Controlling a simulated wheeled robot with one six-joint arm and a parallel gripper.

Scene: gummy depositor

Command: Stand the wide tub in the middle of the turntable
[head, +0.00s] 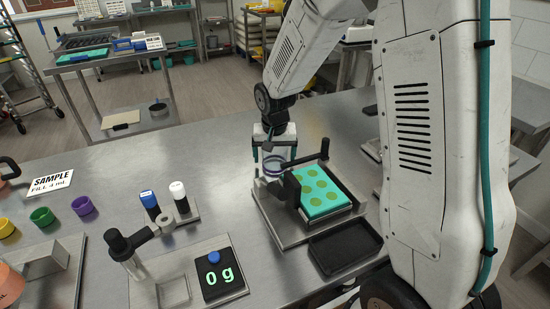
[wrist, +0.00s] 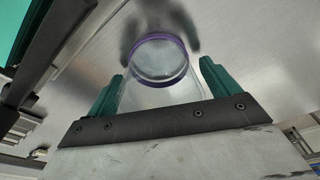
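The wide tub (head: 274,164) is clear with a purple-blue band, and stands out just left of the depositor's black crank in the head view. In the wrist view the tub (wrist: 160,85) fills the space between the two green fingers, its purple ring facing away from the palm. My gripper (head: 273,158) appears shut on the tub's sides, and both fingers also show in the wrist view (wrist: 163,82). The steel surface lies beyond the tub; whether the tub touches it I cannot tell. I cannot make out a turntable in either view.
Right of the tub is the depositor with a teal mould (head: 323,193) and black tray (head: 345,247). Colored cups, such as a purple one (head: 83,206), sit far left.

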